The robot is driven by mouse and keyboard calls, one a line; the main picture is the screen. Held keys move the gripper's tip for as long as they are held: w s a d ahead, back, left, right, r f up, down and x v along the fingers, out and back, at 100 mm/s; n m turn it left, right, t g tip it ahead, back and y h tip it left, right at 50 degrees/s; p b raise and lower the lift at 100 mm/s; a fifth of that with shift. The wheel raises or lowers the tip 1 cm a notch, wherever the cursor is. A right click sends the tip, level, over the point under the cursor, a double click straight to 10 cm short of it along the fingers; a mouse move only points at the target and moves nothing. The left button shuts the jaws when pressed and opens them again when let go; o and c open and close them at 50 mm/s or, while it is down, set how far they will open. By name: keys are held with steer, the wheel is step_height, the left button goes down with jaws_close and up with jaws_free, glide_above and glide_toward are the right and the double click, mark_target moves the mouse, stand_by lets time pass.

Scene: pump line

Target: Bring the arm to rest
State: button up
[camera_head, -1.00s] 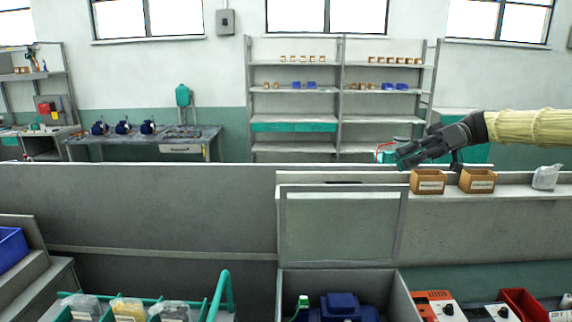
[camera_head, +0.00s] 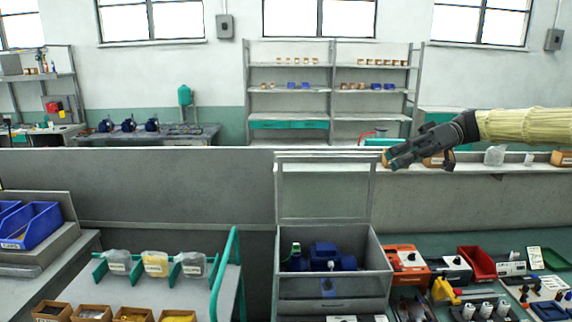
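My arm, in a pale yellow sleeve (camera_head: 525,125), reaches in from the right edge in the head view. My dark grey gripper (camera_head: 392,160) is at its end, pointing left and slightly down. It appears in front of the ledge on top of the grey partition (camera_head: 150,185), overlapping the small brown boxes (camera_head: 436,162) there. No held object can be made out. The finger gap is too small and dark to tell whether the gripper is open or shut.
Below stand an open grey bin (camera_head: 335,287) with blue pump parts, its clear lid (camera_head: 325,190) raised. Left of it is a teal-railed rack with bags (camera_head: 155,263). Orange (camera_head: 405,258) and red (camera_head: 477,263) items lie to the right. Shelves (camera_head: 290,104) stand at the back.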

steer(key=a+f+m+t+h+b, duration=0.1)
steer(key=a+f+m+h, duration=0.3)
steer(key=f, duration=1.1)
steer(key=a+f+m+b, duration=0.2)
steer(key=a+f, duration=0.5)
steer(key=f, duration=0.9)
steer(key=s+a+f+m+h+b, duration=0.15)
steer(key=s+f, duration=0.35)
steer(key=f, duration=0.6)
steer(key=s+a+f+m+h, duration=0.15)
steer(key=s+f, duration=0.35)
steer(key=f, duration=0.7)
steer(key=s+d+f+m+h+b, duration=0.2)
steer(key=s+f, duration=0.8)
steer(key=s+d+f+m+h+b, duration=0.1)
steer(key=s+d+f+h, duration=0.15)
steer(key=s+f, duration=0.65)
steer(key=s+d+f+t+h+b, duration=0.1)
steer(key=s+d+f, duration=0.1)
steer(key=s, duration=0.7)
steer(key=s+d+f+m+t+h+b, duration=0.1)
steer(key=s+d+f, duration=0.1)
steer(key=s, duration=0.7)
steer(key=shift+d+f+h, duration=0.35)
steer(key=shift+f, duration=0.2)
